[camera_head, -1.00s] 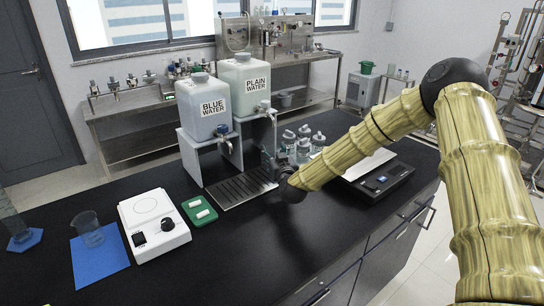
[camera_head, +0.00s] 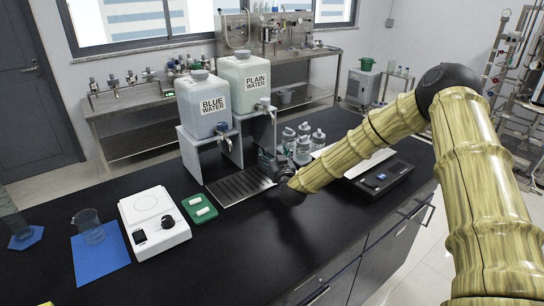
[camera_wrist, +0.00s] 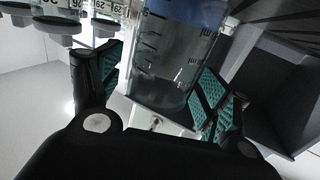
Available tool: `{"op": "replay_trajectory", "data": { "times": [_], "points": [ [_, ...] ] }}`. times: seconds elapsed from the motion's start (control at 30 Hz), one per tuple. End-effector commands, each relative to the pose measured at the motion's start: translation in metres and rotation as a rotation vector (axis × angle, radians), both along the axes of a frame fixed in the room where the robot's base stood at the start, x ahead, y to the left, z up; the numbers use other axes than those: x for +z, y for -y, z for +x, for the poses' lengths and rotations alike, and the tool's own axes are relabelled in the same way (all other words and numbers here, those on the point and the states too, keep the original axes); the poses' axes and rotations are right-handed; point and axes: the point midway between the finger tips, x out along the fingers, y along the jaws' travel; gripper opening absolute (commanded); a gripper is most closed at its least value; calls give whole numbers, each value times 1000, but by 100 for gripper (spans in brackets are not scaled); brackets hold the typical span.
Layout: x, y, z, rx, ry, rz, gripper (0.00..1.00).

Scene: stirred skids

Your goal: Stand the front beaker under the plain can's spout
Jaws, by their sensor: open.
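The plain water can (camera_head: 245,82) stands on a raised stand, with its spout (camera_head: 266,106) facing front over the slotted drip tray (camera_head: 238,187). My gripper (camera_head: 272,163) is low at the right end of that tray, near the spout. In the wrist view a clear beaker with scale marks (camera_wrist: 172,62) is between the fingers of my gripper (camera_wrist: 150,95). The fingers, with green pads, are open on both sides of it. I cannot tell whether they touch it. In the head view this beaker is hidden or too small to make out.
Glass bottles (camera_head: 303,140) stand close behind my gripper. Another beaker (camera_head: 88,226) on a blue mat (camera_head: 100,262), a white stirrer (camera_head: 154,222) and a green tray (camera_head: 199,208) are left.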

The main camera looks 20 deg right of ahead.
Motion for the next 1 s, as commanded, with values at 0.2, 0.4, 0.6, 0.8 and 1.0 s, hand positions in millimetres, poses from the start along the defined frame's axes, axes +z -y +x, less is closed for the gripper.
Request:
{"op": "replay_trajectory", "data": {
  "times": [0.2, 0.4, 0.6, 0.8, 1.0],
  "points": [
    [2, 0, -8, 0, 0, 0, 77],
    [1, -2, -40, 2, -1, 0, 77],
    [1, -4, -78, 2, -1, 0, 77],
    [1, -4, -105, 1, 0, 0, 77],
    [2, -4, -118, 0, 0, 0, 77]
  ]
}}
